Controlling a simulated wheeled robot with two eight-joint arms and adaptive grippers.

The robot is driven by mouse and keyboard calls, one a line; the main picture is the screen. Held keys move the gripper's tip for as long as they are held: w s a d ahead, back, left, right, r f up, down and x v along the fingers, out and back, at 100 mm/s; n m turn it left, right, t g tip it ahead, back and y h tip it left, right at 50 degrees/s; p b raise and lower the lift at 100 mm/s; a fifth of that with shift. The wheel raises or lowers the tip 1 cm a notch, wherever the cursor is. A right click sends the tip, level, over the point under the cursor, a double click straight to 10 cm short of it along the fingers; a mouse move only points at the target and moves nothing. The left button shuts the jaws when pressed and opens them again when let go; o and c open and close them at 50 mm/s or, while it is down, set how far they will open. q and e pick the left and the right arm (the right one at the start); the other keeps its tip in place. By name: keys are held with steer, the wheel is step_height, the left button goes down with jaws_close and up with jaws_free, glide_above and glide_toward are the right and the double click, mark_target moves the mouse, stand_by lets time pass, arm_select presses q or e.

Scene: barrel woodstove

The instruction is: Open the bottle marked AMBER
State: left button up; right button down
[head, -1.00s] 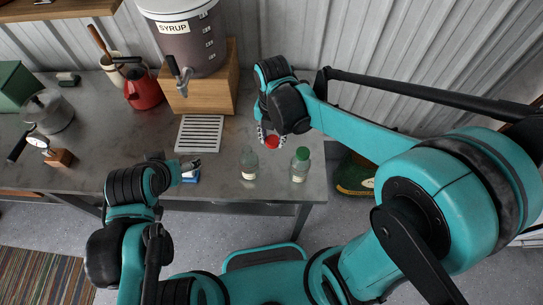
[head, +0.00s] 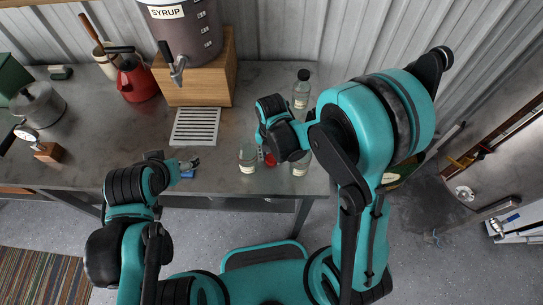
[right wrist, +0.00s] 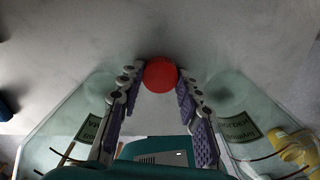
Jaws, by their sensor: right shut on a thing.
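My right gripper (head: 270,157) is low over the front right of the table, its fingers closed around a round red cap (right wrist: 160,73) at their tips. Whether a bottle is under the cap is hidden. A clear bottle with a pale label (head: 247,160) stands just left of the gripper. Another clear bottle (head: 300,168) stands just right of it, its top hidden by my arm. My left gripper (head: 190,163) is at the table's front edge, too small to judge.
A dark-capped bottle (head: 301,90) stands behind at the right. A slotted pale tray (head: 195,126) lies left of the bottles, before the SYRUP dispenser (head: 188,35) on its wooden stand (head: 205,75). A small blue thing (head: 187,174) is by my left gripper.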

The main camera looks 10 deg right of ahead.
mark_target(272, 159)
steer(key=shift+s, duration=0.1)
steer(key=shift+f, duration=0.1)
steer(key=c, duration=1)
jaws_free()
steer(key=shift+c, duration=0.2)
steer(key=shift+r, duration=0.25)
step_height(272, 159, up, 12)
steer(key=p, duration=0.3)
steer(key=shift+f, duration=0.1)
